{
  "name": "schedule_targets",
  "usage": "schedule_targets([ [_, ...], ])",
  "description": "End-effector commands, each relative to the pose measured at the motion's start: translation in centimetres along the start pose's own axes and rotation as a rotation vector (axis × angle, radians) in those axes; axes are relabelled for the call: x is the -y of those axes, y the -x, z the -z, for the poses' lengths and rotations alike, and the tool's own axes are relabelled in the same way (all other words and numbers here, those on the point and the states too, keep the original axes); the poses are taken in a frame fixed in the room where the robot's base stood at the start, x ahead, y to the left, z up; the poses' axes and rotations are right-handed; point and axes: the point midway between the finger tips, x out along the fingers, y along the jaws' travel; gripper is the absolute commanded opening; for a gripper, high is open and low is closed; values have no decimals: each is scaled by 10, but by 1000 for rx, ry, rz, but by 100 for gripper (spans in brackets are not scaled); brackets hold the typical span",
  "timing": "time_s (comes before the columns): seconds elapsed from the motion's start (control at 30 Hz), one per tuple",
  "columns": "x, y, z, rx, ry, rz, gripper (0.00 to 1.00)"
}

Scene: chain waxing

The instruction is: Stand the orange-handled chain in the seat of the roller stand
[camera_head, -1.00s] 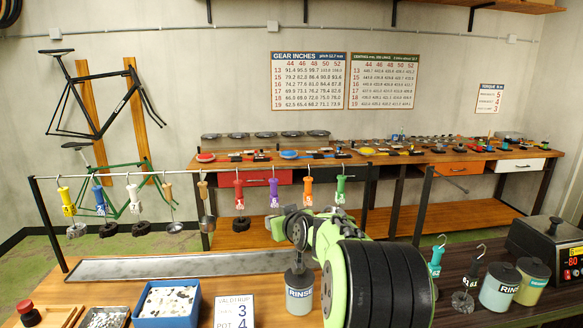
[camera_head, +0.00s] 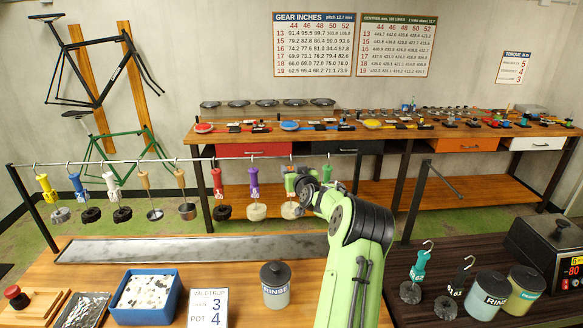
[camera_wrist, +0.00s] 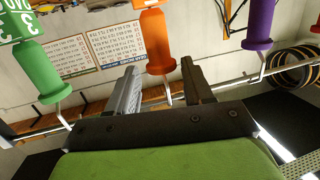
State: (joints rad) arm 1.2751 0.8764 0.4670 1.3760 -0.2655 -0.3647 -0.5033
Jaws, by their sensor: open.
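The orange-handled chain hangs by its hook from the rail. Its orange handle (camera_wrist: 157,42) shows upside down in the wrist view, at the middle. My gripper (camera_wrist: 159,68) is open, with one finger on each side of the handle's hook end. I cannot tell whether either finger touches it. In the head view my gripper (camera_head: 298,182) is at the rail and covers the orange handle. A pale round chain bundle (camera_head: 291,210) hangs just below it. I cannot make out the roller stand in either view.
A purple handle (camera_head: 254,183) and a green handle (camera_head: 327,172) hang close on either side, with several more along the rail (camera_head: 130,161). A long metal tray (camera_head: 180,248) lies below. A lidded RINSE jar (camera_head: 275,290) stands near my arm. A blue bin (camera_head: 145,315) is front left.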

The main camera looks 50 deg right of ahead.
Motion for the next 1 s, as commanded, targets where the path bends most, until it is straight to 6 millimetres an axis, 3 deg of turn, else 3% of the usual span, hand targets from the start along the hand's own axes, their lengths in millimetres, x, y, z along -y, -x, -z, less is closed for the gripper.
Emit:
schedule_targets([
  [0.17,1,-25,6,1,-3,2,51],
  [0.4,0,-29,-30,0,1,1,51],
  [0.8,1,-29,-31,-1,1,1,51],
  [0.83,0,-28,-31,-1,1,1,50],
  [1.0,0,-28,-31,0,1,1,24],
])
